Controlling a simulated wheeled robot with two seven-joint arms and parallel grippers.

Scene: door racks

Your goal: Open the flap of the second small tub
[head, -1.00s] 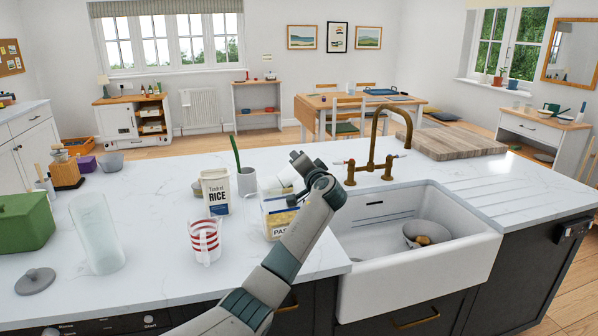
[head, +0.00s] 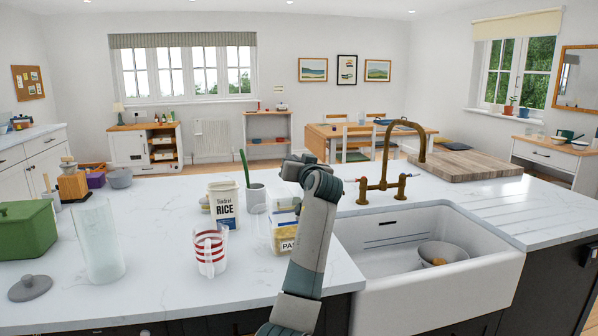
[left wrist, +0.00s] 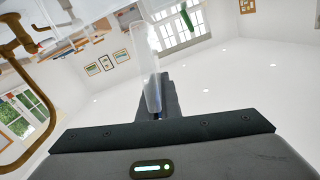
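I cannot pick out a second small tub or its flap for certain. A clear pack labelled "PAS…" (head: 283,243) with yellowish contents stands on the counter, partly hidden by my left arm. A white rice pack (head: 223,206) stands to its left. My left gripper (head: 299,165) is above and behind the pasta pack; the hand hides its fingertips. In the left wrist view, a long translucent piece (left wrist: 146,70) overlaps the dark fingers (left wrist: 157,98); I cannot tell whether they grip it. My right gripper is out of view.
A brass tap (head: 385,180) and white sink (head: 435,280) holding a bowl are at right.

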